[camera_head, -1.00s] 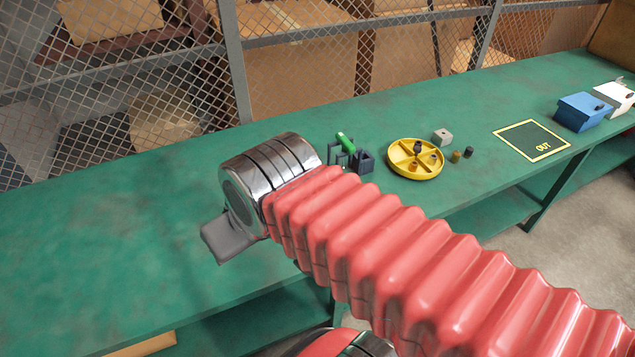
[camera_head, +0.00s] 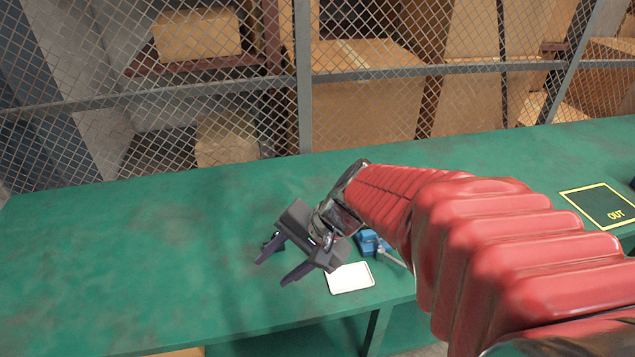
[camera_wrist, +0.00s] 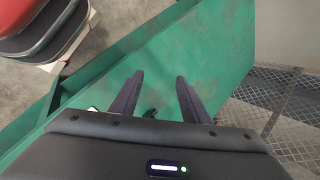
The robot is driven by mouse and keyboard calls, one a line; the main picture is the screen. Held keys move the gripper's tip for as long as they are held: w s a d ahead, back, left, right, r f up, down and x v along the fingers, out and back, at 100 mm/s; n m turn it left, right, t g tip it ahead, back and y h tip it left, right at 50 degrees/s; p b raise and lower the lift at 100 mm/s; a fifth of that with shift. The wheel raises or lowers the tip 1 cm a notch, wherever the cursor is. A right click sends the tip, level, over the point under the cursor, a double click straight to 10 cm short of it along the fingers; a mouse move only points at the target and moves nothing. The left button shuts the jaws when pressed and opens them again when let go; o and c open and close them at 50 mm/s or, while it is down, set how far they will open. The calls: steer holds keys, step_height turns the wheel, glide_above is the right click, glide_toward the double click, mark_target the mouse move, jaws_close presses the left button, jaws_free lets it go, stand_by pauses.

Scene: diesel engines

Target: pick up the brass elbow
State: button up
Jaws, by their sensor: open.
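I cannot make out the brass elbow in either current view. My gripper (camera_head: 276,270) is over the left part of the green bench, with its two dark fingers apart and nothing between the tips. In the wrist view the fingers (camera_wrist: 160,78) are spread above bare green bench top. A small dark object (camera_wrist: 150,113) shows between the finger bases there; I cannot tell what it is. My red arm covers much of the bench to the right in the head view.
The green bench (camera_head: 130,260) is mostly clear on the left. A white flat tray (camera_head: 350,279) lies near its front edge, beside a partly hidden blue object (camera_head: 367,241). The OUT square (camera_head: 600,207) is at far right. A mesh fence (camera_head: 380,100) stands behind.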

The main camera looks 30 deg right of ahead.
steer(key=w+d+f+m+t, duration=0.3)
steer(key=w+d+m, duration=0.2)
steer(key=d+m, duration=0.25)
steer(key=w+d+f+m+t, duration=0.3)
steer(key=w+d+m+t, duration=0.15)
steer(key=d+m, duration=0.35)
steer(key=s+d+f+m+t+h, duration=0.1)
steer(key=s+d+f+m+h, duration=0.1)
steer(key=d, duration=0.8)
steer(key=s+d+f+m+h, duration=0.2)
steer(key=d+f+m+h, duration=0.3)
steer(key=d+m, duration=0.4)
steer(key=shift+s+d+f+t, duration=0.15)
steer(key=shift+d+f+t, duration=0.2)
steer(key=shift+d+f, duration=0.7)
steer(key=shift+r, duration=0.1)
steer(key=x, duration=0.8)
steer(key=shift+w+d, duration=0.15)
steer(key=shift+w, duration=0.2)
steer(key=shift+w, duration=0.1)
